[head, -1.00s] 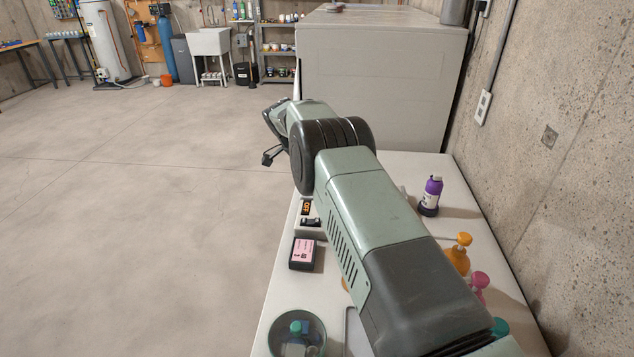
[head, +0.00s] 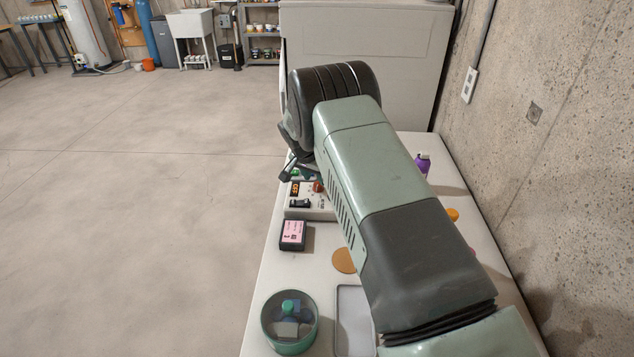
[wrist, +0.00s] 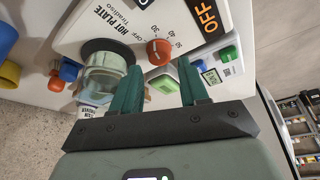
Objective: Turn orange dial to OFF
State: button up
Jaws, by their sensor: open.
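The orange dial (wrist: 158,52) sits on the white face of a hot plate (wrist: 128,18) in the wrist view. Printed OFF and numbers ring the dial; its pointer is not clear. An orange OFF display (wrist: 208,18) is to its right. My gripper (wrist: 158,68) is open, with its two green fingers apart. The dial shows in line with the gap between the fingertips; nothing is held, and I cannot tell any contact. In the head view the dial (head: 318,187) is small beside my arm, and my gripper is mostly hidden by the arm.
A glass vessel (wrist: 105,72) stands close to the left finger in the wrist view. In the head view, a pink-faced box (head: 293,235), a cork disc (head: 344,261), a green round container (head: 275,338) and a tray rim (head: 340,318) lie nearer. A purple bottle (head: 423,163) stands right of my arm.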

aim_at(318, 184)
jog(key=shift+x, duration=1.95)
jog(key=c, duration=0.8)
jog(key=shift+o, duration=0.2)
jog(key=shift+d+n+t+y, duration=0.15)
jog(key=shift+n+y, duration=0.25)
jog(key=shift+n, duration=0.7)
jog(key=shift+d+n+t+y, duration=0.15)
jog(key=shift+n+y, duration=0.25)
jog(key=shift+n, duration=0.7)
jog(key=shift+a, duration=0.1)
jog(key=o, duration=0.8)
jog(key=shift+c, duration=0.2)
jog(key=v, duration=1.1)
jog(key=shift+w, duration=0.1)
